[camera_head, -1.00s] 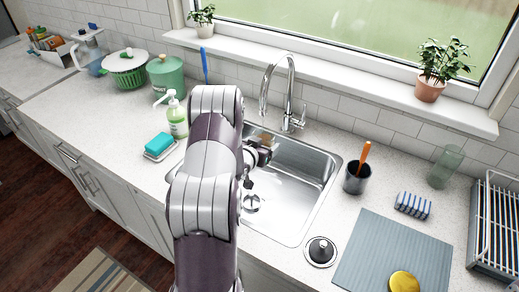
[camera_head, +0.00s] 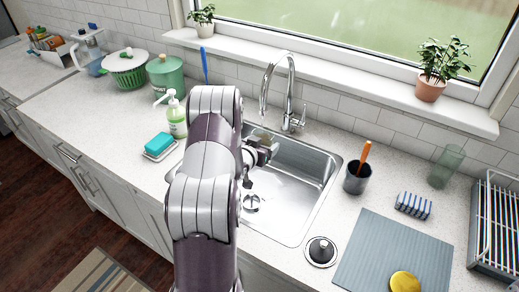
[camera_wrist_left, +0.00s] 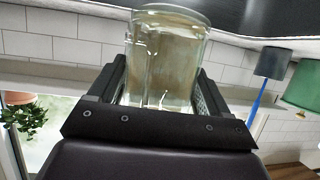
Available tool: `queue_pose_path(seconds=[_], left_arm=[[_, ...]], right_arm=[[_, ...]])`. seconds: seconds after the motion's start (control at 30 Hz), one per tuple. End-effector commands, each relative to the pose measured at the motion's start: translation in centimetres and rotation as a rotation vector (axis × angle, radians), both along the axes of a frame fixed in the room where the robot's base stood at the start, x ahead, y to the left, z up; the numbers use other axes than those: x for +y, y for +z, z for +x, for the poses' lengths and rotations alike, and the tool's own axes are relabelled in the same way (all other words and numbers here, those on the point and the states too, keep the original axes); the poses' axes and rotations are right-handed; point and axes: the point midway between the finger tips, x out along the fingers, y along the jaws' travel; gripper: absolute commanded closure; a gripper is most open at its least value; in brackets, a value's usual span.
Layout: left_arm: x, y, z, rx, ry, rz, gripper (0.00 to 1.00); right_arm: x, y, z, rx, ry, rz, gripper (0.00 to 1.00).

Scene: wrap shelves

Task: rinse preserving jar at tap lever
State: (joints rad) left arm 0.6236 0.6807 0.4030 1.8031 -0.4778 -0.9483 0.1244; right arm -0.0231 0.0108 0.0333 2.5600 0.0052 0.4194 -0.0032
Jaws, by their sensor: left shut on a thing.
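The preserving jar (camera_wrist_left: 165,60) is clear glass and sits between the two fingers of my left gripper (camera_wrist_left: 158,90) in the left wrist view. My left gripper (camera_head: 264,150) is shut on it, over the far left part of the sink basin (camera_head: 305,174). In the head view my own arm hides much of the jar. The chrome tap (camera_head: 289,80) arches behind the basin, and its lever (camera_head: 300,118) is on the right of its base. The gripper is below and in front of the spout. My right gripper is out of view.
A soap bottle (camera_head: 177,118) and a teal sponge on a dish (camera_head: 159,146) stand left of the sink. A dark cup (camera_head: 356,178) with an orange-handled tool and a drain plug (camera_head: 321,251) are to the right. The sink's right half is clear.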

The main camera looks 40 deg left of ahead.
Motion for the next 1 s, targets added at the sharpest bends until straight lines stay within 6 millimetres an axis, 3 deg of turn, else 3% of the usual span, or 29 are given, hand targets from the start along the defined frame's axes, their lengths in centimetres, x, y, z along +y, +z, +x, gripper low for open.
queue_pose_path(seconds=[0.27,1.0], left_arm=[[-0.3,0.1,-0.1,0.0,0.0,0.0,0.61],[-3.4,0.0,-6.8,0.0,0.001,0.0,0.61]], right_arm=[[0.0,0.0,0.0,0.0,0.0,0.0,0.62],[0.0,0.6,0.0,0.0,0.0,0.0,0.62]])
